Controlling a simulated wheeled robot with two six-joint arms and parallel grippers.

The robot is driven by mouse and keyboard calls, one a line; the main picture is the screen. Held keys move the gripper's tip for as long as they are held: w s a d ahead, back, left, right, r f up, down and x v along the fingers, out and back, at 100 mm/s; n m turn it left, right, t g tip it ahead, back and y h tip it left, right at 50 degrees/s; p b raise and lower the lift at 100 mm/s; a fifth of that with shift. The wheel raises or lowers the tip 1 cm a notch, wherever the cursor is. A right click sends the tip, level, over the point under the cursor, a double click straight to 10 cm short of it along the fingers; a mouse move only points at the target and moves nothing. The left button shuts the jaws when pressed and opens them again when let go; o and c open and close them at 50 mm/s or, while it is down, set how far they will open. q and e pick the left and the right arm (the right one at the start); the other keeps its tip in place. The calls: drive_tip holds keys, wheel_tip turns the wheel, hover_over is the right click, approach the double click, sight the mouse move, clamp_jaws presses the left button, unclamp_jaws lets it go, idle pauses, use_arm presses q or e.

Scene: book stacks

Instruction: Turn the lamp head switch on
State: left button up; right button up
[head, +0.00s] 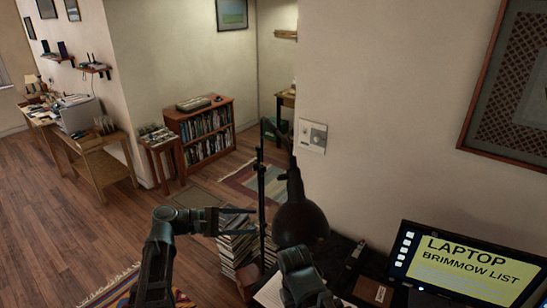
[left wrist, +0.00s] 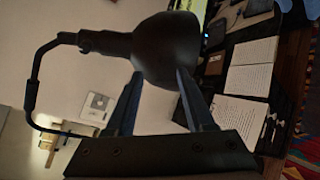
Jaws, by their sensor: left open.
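The desk lamp has a dark, bell-shaped lamp head (head: 302,222) on a jointed arm in the middle of the head view. It also shows as the dark lamp head (left wrist: 168,48) in the left wrist view, close beyond the fingertips. My left gripper (head: 253,222) is open and empty, left of the lamp head at about its height. In the left wrist view the spread fingers of my left gripper (left wrist: 158,84) point at the lamp head; contact cannot be told. I cannot make out the switch. My right arm shows in front of the lamp; its fingers do not show.
A lit laptop (head: 462,265) stands at right, with papers (left wrist: 240,112) on the dark desk. Stacked books (head: 234,250) stand behind my left gripper. A wall plate (head: 312,135) is behind the lamp. A bookcase (head: 200,132) stands farther back, with open floor at left.

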sight(278, 178)
use_arm(q)
drive_tip(key=w+a+r+n+t+h+p, duration=0.25)
drive_tip(key=a+r, duration=0.25)
drive_tip(key=r, duration=0.4)
drive_tip(key=shift+y, duration=0.35)
drive_tip(key=x, duration=1.3)
drive_tip(key=shift+w+d, duration=0.2)
drive_tip(key=shift+d, duration=0.1)
use_arm(e)
wheel_tip(278, 178, up, 4)
drive_tip(key=shift+r, duration=0.1)
use_arm(q)
clamp_jaws()
